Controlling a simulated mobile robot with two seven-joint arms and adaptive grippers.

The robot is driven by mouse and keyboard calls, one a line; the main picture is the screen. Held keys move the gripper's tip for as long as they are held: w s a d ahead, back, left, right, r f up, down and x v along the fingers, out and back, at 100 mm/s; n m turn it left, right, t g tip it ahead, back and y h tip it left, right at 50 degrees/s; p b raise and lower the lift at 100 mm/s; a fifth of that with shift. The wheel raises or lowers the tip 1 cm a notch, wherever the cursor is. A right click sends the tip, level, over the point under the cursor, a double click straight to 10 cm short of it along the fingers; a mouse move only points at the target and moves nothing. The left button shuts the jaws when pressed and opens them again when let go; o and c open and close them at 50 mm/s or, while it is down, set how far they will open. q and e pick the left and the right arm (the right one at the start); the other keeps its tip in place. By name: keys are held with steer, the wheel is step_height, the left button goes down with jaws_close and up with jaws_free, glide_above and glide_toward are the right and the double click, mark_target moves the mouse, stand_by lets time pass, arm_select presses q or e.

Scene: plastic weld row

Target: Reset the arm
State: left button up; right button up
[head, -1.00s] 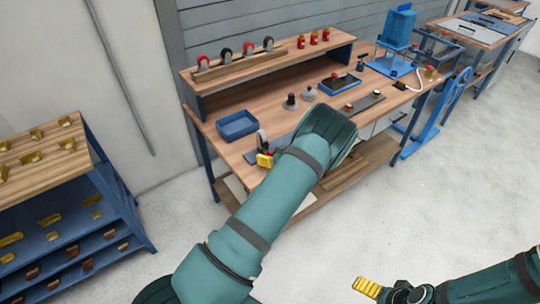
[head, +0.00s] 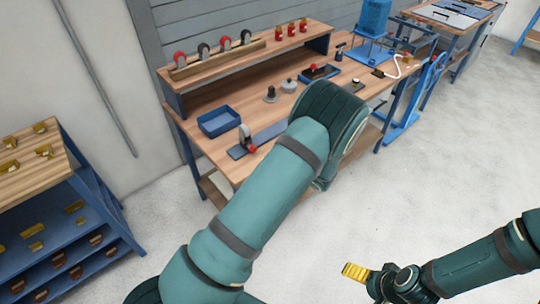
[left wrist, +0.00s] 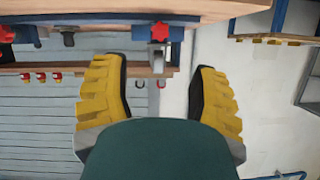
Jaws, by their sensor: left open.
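My left arm (head: 275,165) reaches in from the bottom over the front edge of the workbench (head: 205,145). Its gripper is hidden behind the arm in the head view. In the left wrist view, my left gripper (left wrist: 160,85) is open, with its two yellow ribbed fingers wide apart and nothing between them. My right gripper (head: 368,275) is low at the lower right in the head view, over the floor. One yellow finger shows, and its opening cannot be told.
A blue tray (head: 219,122), a dark plate with a small clamp (head: 246,140) and several small fixtures lie on the bench. A raised shelf (head: 245,60) carries casters and red bottles. A shelf rack (head: 70,215) stands left. The floor (head: 440,170) at right is clear.

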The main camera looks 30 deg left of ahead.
stand_by(0.5)
arm_select(q)
steer(key=s+d+f+m+h, duration=0.8)
steer(key=s+d+f+h, duration=0.3)
steer(key=s+h, duration=0.15)
steer(key=s+d+r+m+g+h, duration=0.2)
steer(key=s+d+h, duration=0.2)
steer(key=s, duration=0.6)
steer(key=shift+d+r+m+g, duration=0.3)
steer(key=shift+d+m+g, duration=0.1)
steer(key=shift+d, duration=0.8)
